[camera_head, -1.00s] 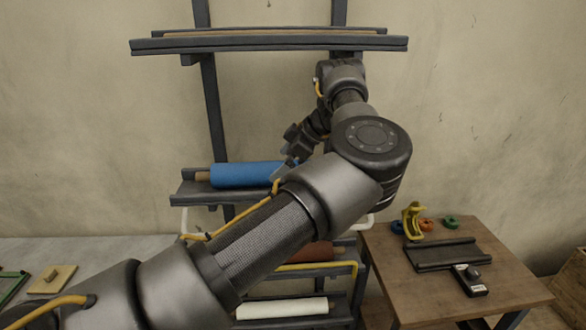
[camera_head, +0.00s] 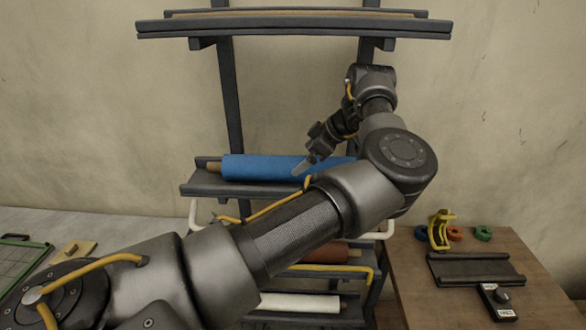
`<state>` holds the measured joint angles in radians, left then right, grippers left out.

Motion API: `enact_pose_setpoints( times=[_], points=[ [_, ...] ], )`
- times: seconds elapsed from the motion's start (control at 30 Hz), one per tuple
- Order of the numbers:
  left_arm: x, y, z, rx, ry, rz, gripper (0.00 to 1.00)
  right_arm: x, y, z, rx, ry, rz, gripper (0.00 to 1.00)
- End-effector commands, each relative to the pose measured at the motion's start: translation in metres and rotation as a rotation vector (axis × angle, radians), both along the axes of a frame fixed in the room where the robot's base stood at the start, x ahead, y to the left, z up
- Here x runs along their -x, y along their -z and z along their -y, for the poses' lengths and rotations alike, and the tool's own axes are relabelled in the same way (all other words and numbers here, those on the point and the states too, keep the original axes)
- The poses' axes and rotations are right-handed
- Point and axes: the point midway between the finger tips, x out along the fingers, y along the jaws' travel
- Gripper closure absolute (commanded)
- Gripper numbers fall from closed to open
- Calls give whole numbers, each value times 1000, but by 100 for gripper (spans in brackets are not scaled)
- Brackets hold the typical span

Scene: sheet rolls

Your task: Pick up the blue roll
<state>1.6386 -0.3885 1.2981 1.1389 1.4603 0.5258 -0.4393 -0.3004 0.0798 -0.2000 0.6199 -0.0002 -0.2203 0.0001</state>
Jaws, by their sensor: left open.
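The blue roll (camera_head: 256,168) lies lengthwise on a dark rack shelf (camera_head: 206,186), with a brown core end showing at its left. My left gripper (camera_head: 305,167) is open and points down at the roll's middle to right part. Its fingers overlap the roll in the picture; I cannot tell whether they touch it. My left arm crosses the view from the lower left and hides part of the shelf's right side. My right gripper is not in view.
An upper shelf (camera_head: 290,29) spans above. A brown-red roll (camera_head: 325,253) and a white roll (camera_head: 300,301) lie lower on the rack. A wooden table (camera_head: 415,290) at right holds a dark tray (camera_head: 475,269), a yellow tool (camera_head: 439,231) and tape rolls.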

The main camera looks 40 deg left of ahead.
Motion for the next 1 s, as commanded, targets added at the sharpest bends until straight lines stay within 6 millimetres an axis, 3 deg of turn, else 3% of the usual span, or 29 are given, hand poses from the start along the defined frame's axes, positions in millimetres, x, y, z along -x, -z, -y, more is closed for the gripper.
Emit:
enact_pose_setpoints(
  times=[0.27,0.5,0.87,1.0],
  points=[
    [3,7,-10,-2,-5,-2,0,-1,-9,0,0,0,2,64],
    [5,33,-29,-1,-7,-2,0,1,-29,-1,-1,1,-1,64],
    [6,44,-35,-1,-5,1,0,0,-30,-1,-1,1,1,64],
    [6,44,-35,-1,-4,1,17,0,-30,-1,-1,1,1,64]
  ],
)
